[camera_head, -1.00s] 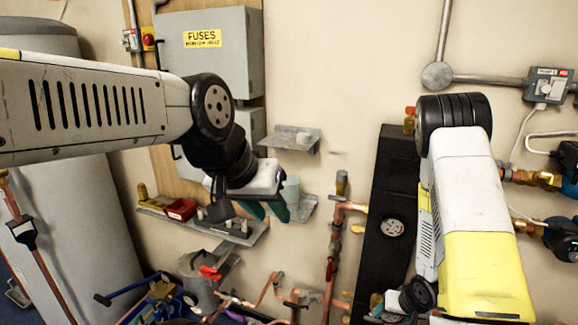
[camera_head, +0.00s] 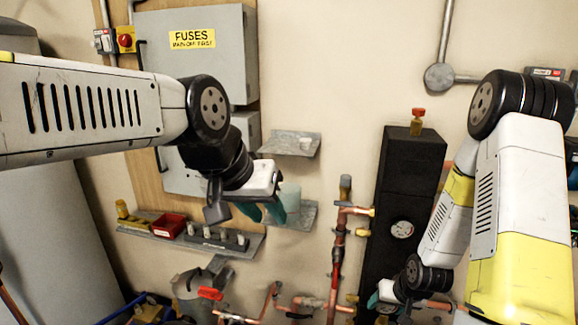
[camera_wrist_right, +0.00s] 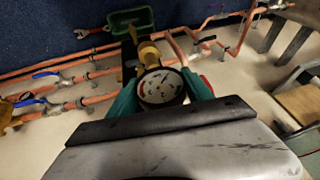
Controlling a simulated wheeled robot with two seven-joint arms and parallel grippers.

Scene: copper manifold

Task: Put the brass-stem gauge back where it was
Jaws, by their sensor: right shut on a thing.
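The brass-stem gauge (camera_wrist_right: 160,86), with a round white dial and a brass stem above it in the picture, is between the teal fingers of my right gripper (camera_wrist_right: 160,94) in the right wrist view. The gripper is shut on it. In the head view my right gripper (camera_head: 385,296) is low, by the foot of the black column; the held gauge cannot be made out there. My left gripper (camera_head: 262,211) hangs in front of the wall shelves, its teal fingers apart, with nothing visible held.
A black column (camera_head: 404,175) carries another dial (camera_head: 402,229) and a red-capped brass fitting (camera_head: 417,121) on top. Copper pipes (camera_head: 337,255) run beside it. A shelf (camera_head: 190,237) holds a red tray (camera_head: 169,225). A green bin (camera_wrist_right: 131,20) shows in the right wrist view.

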